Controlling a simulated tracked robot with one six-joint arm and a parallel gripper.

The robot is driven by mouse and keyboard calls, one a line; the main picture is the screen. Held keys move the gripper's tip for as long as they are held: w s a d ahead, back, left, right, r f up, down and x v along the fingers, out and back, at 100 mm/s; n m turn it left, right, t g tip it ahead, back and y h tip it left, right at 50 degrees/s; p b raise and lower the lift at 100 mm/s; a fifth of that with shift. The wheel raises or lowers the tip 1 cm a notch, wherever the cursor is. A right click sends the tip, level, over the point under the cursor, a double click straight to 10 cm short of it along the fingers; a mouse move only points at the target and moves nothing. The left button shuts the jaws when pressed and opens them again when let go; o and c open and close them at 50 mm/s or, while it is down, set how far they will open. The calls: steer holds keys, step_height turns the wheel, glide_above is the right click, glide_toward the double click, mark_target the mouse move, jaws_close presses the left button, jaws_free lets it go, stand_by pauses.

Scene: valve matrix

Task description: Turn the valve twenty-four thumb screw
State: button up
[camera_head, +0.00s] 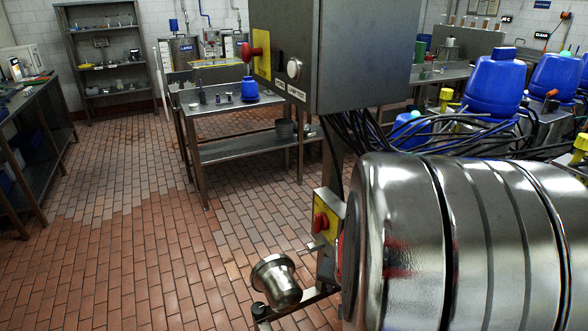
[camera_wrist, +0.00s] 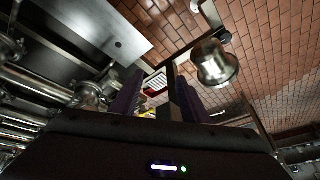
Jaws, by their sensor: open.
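My gripper (camera_wrist: 158,92) shows only in the wrist view, at the bottom middle. Its two dark purplish fingers point away from the camera and stand apart, with nothing visibly held. Several steel pipes and fittings (camera_wrist: 88,95) lie to the left of the fingers. A small red, white and yellow part (camera_wrist: 155,86) shows beyond the gap between the fingers and is partly hidden by them. No valve number is readable, and I cannot tell which part is the valve twenty-four thumb screw.
A steel cup-shaped fitting (camera_head: 276,280) on a bracket stands in front of a large steel drum (camera_head: 465,240). A red knob (camera_head: 321,222) sits on a yellow plate beside it. A grey control box (camera_head: 345,50) hangs above. Tiled floor at left is clear.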

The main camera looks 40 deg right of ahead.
steer(key=s+d+f+m+t+h, duration=0.25)
steer(key=d+m, duration=0.25)
steer(key=d, duration=0.4)
steer(key=s+d+f+m+t+h, duration=0.1)
steer(key=s+d+f+m+h, duration=0.2)
steer(key=d+m, duration=0.4)
steer(key=d+r+m+t+h, duration=0.2)
steer(key=r+m+h, duration=0.2)
steer(key=r, duration=0.3)
steer(key=d+r+m+t+h, duration=0.2)
steer(key=r+m+h, duration=0.2)
steer(key=r, duration=0.4)
steer(key=shift+r, duration=0.2)
steer(key=shift+w+a+t, duration=0.1)
steer(key=shift+t, duration=0.15)
